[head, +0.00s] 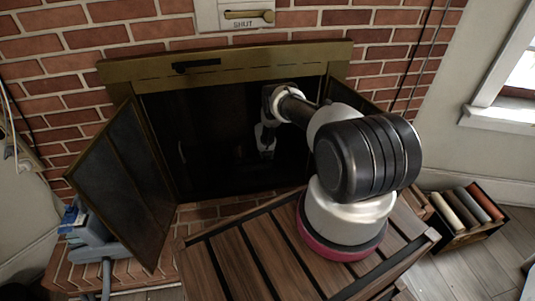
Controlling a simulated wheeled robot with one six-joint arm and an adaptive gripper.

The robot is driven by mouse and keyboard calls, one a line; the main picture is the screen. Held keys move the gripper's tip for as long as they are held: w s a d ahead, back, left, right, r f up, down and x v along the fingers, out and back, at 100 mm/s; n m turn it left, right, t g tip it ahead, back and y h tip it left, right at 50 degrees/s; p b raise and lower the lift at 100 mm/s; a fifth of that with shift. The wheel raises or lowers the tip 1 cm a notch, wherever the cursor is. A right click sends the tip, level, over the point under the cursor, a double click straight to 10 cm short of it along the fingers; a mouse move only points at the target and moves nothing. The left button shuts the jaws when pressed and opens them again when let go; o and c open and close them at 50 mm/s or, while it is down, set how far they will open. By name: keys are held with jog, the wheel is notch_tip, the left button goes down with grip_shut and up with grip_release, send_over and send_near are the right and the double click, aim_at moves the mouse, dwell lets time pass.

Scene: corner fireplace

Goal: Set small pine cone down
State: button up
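My gripper (266,148) hangs in the dark opening of the fireplace (215,120), pointing down. It is small and dim here, so I cannot tell whether its fingers are open or shut, or whether they hold anything. I cannot make out the small pine cone; the firebox interior is very dark and my arm covers its right part.
The left fireplace door (122,185) stands swung open; the right door is mostly behind my arm. A brick hearth (120,272) lies in front. A blue-grey object (88,232) stands at left. A box of coloured rolls (462,215) sits at right.

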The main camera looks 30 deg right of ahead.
jog(key=shift+o, duration=1.4)
jog(key=shift+r, duration=0.1)
jog(key=shift+s+r, duration=0.1)
jog(key=shift+r, duration=0.65)
jog(key=v, duration=1)
jog(key=shift+s+a+r, duration=0.25)
jog(key=shift+s, duration=0.1)
